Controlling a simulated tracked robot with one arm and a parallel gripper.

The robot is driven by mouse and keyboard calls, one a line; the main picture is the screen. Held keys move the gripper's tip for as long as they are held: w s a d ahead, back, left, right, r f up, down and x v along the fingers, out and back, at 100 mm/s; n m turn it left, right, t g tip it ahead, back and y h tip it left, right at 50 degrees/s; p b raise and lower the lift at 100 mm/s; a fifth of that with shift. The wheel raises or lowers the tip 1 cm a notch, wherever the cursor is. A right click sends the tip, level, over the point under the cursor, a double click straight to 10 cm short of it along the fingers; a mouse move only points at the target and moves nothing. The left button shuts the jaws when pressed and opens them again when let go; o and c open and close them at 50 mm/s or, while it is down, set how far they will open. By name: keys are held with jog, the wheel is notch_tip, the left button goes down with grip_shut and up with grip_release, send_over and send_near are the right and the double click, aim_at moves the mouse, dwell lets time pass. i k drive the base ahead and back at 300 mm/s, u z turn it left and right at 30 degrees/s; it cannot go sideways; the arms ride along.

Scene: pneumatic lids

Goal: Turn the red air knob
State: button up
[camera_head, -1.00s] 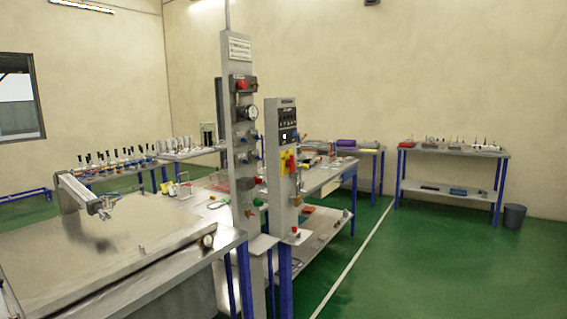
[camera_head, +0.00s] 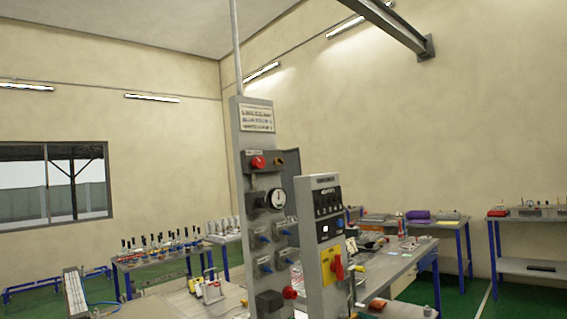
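A tall grey panel (camera_head: 240,200) stands upright in the middle of the view. A red knob (camera_head: 258,162) sits near its top, under the white sign plate. A second red knob (camera_head: 290,292) sticks out at the panel's lower right. A red rotary handle on a yellow plate (camera_head: 337,267) is on the shorter control box to the right. The frame does not show which of these is the air knob. My gripper is not in view, and nothing touches the red parts.
A round gauge (camera_head: 277,199) and blue-handled valves (camera_head: 264,239) are on the panel. The control box (camera_head: 320,185) stands close on its right. Workbenches (camera_head: 400,265) stand behind. A grey metal bar (camera_head: 75,292) is at lower left.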

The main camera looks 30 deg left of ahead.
aim_at(258, 162)
jog(key=u, duration=0.25)
jog(key=i, duration=2)
jog(key=u, duration=0.35)
